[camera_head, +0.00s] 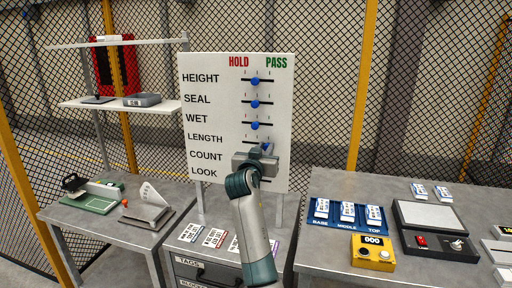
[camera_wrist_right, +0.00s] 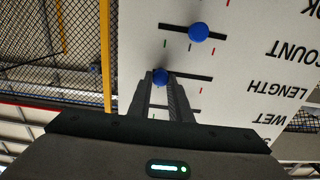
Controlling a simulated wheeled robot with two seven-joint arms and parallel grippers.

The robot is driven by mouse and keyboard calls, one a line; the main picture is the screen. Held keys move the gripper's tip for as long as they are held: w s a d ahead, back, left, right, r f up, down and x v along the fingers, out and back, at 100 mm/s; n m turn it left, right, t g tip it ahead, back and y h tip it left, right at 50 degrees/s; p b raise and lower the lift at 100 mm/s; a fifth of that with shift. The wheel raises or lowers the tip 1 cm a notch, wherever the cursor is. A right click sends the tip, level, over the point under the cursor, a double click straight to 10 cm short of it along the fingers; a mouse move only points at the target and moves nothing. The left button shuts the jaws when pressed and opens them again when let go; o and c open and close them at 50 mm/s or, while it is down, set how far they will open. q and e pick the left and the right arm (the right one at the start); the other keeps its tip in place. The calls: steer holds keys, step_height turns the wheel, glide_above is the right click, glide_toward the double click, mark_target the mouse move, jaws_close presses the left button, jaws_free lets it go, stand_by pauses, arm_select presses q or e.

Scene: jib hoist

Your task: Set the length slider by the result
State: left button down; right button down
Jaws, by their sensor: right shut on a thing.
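A white board (camera_head: 230,65) has rows HEIGHT, SEAL, WET, LENGTH, COUNT and LOOK, with HOLD in red and PASS in green above the slider tracks. My right gripper (camera_head: 266,151) is shut on the blue LENGTH slider knob (camera_head: 267,146), which also shows between the fingertips in the wrist view (camera_wrist_right: 161,76). That knob sits toward the PASS end of its track, at the green-mark side. The HEIGHT knob (camera_head: 255,81), SEAL knob (camera_head: 255,103) and WET knob (camera_head: 255,125) sit near mid-track. The COUNT knob (camera_wrist_right: 199,32) is also near mid-track. My left gripper is out of view.
A left table (camera_head: 90,230) holds a green device (camera_head: 90,199) and a grey wedge-shaped device (camera_head: 147,211). The right table holds a blue tray (camera_head: 348,228), a yellow counter (camera_head: 373,252) and a dark scale-like unit (camera_head: 437,240). Cards lie below the board.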

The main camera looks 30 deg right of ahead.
steer(key=shift+f, duration=0.1)
steer(key=c, duration=1.9)
jaws_free()
steer(key=o, duration=0.3)
steer(key=shift+s+d, duration=0.15)
steer(key=shift+s, duration=0.05)
